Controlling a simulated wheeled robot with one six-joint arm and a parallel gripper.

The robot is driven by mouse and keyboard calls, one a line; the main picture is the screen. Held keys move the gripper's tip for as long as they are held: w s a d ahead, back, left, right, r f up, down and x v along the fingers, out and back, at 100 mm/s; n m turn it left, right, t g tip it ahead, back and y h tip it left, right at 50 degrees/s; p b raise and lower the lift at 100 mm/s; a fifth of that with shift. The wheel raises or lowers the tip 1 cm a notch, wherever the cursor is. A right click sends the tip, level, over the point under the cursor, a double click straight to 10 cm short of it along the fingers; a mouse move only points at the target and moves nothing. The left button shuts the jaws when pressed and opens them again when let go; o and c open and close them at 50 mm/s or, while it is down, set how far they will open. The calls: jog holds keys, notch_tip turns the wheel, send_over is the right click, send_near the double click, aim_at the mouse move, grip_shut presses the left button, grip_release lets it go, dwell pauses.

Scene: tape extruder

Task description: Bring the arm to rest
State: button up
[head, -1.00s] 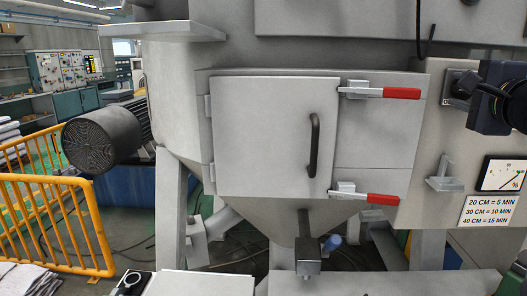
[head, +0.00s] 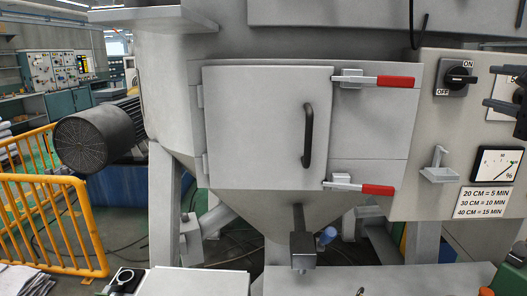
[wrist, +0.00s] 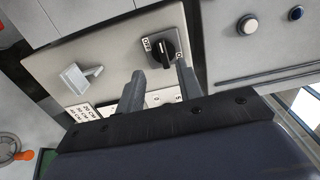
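My gripper (head: 490,88) is at the right edge of the head view, its two dark fingers pointing left towards the control panel. In the wrist view the gripper (wrist: 160,84) shows two fingers apart with nothing between them. A black rotary switch (head: 460,77) with ON and OFF labels is just left of the fingertips in the head view. Its knob lies about level. The switch also shows in the wrist view (wrist: 163,43), beyond the fingertips and apart from them. Most of my arm is outside the head view.
A grey cabinet door (head: 268,128) with two red-handled latches (head: 395,81) fills the middle. A small bracket (head: 439,167) and a percent gauge (head: 497,165) are on the panel below the switch. A yellow railing (head: 52,225) and a dark motor (head: 95,138) are at left.

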aim_at(455, 77)
jog(key=shift+m, duration=0.3)
jog(key=w+p, duration=0.1)
jog(key=w, duration=0.2)
jog(key=w+p, duration=0.1)
jog(key=w, duration=0.7)
jog(key=shift+d+r+p, duration=0.3)
jog(key=shift+p, duration=0.1)
jog(key=shift+s+r+m+p, duration=0.15)
jog(key=shift+r+m+p, duration=0.1)
jog(key=shift+m+p, duration=0.65)
jog(key=m+p, duration=0.3)
jog(key=shift+d+r, duration=0.15)
jog(key=shift+r, duration=0.05)
jog(key=shift+m+p, duration=0.8)
jog(key=shift+m, duration=0.3)
jog(key=shift+d+f, duration=0.1)
